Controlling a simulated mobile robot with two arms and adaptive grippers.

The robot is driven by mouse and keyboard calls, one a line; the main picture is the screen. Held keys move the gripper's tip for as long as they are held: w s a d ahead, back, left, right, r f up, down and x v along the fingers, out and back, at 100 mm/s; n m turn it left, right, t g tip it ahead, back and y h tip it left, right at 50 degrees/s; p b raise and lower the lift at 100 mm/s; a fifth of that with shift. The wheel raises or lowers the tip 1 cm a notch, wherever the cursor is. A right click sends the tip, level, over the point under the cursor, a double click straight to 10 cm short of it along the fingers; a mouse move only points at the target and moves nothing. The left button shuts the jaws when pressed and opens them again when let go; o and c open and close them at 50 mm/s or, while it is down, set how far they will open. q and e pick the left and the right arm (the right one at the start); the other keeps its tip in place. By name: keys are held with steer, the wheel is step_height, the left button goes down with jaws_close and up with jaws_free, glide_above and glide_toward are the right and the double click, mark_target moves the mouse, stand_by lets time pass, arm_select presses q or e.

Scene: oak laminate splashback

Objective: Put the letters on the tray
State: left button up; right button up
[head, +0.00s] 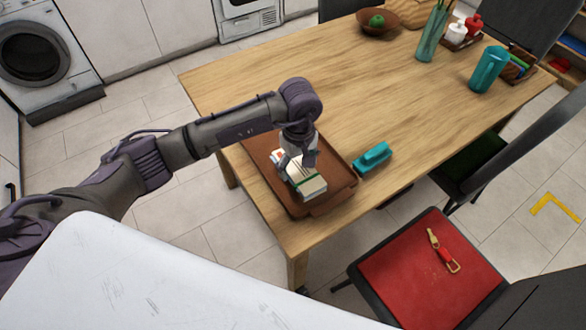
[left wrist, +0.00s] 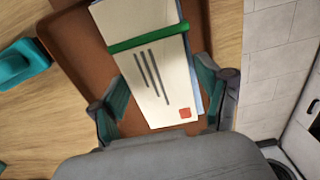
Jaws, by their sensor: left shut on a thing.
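The letters (head: 308,186) are a bundle of cream envelopes with a green band around it. In the left wrist view the top letter (left wrist: 150,75) shows dark address lines and a red stamp. My left gripper (head: 299,163) is shut on the bundle, with a finger at each side of it. The brown tray (head: 335,203) lies on the table under the letters; it also shows in the left wrist view (left wrist: 75,35). I cannot tell whether the bundle touches the tray floor. My right gripper is not in view.
A teal object (head: 373,158) sits right of the tray on the wooden table (head: 235,85). A teal jug (head: 487,69), a glass vase (head: 430,35) and a bowl (head: 378,22) stand farther back. A chair with a red seat (head: 425,275) is near the front edge.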

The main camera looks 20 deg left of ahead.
mark_target(293, 168)
arm_select(q)
steer(key=shift+s+a+f, duration=0.2)
steer(key=shift+a+f, duration=0.15)
steer(key=shift+a, duration=0.2)
step_height(293, 168, down, 3)
steer(key=shift+f+p, duration=0.15)
steer(key=shift+p, duration=0.45)
steer(key=shift+f, duration=0.3)
steer(key=shift+f, duration=0.2)
steer(key=o, duration=1.2)
steer(key=shift+c, duration=0.2)
